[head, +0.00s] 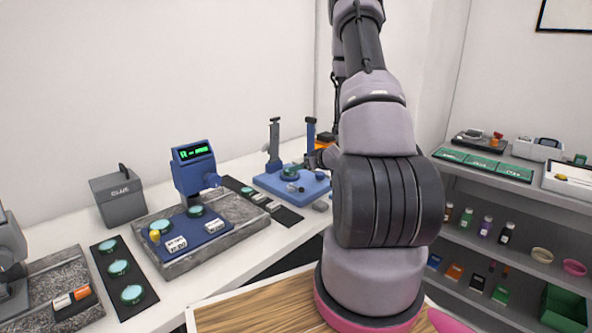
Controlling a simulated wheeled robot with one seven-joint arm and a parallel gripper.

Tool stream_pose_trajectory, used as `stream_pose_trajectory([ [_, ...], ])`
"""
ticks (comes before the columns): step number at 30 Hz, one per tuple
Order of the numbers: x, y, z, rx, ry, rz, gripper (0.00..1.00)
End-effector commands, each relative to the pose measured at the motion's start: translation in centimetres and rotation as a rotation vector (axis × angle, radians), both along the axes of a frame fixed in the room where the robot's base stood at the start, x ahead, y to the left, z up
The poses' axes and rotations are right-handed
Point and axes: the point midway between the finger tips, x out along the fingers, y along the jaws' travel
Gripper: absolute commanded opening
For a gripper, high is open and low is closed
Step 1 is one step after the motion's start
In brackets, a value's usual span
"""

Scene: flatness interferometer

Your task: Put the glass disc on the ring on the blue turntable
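The blue base (272,184) with two upright posts, which looks like the blue turntable station, stands toward the back of the white bench. A small teal round piece (290,170) shows on it between the posts; I cannot tell whether it is the glass disc or the ring. My gripper (318,159) reaches in from the right at the right-hand post, just above the base. It is small and partly hidden by my arm. I cannot tell whether it is open, or whether it holds anything.
Several teal glass discs lie on a black mat (103,262) at the left. A blue instrument with a green display (194,153) stands on a granite slab (250,226). A grey box (118,196) is behind. Shelves (515,218) with bottles stand right.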

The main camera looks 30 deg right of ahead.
Motion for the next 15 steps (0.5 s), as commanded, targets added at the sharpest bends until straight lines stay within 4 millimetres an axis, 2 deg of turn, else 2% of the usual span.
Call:
stream_pose_trajectory([
  [4,-2.0,-0.4,1.2,0.0,-0.002,-0.001,0.91],
  [10,-2.8,-0.5,2.6,-0.011,0.002,-0.01,0.91],
  [13,-2.3,-0.7,4.8,-0.039,0.018,-0.046,0.91],
  [15,-1.9,-0.8,7.3,-0.063,0.039,-0.089,0.91],
])
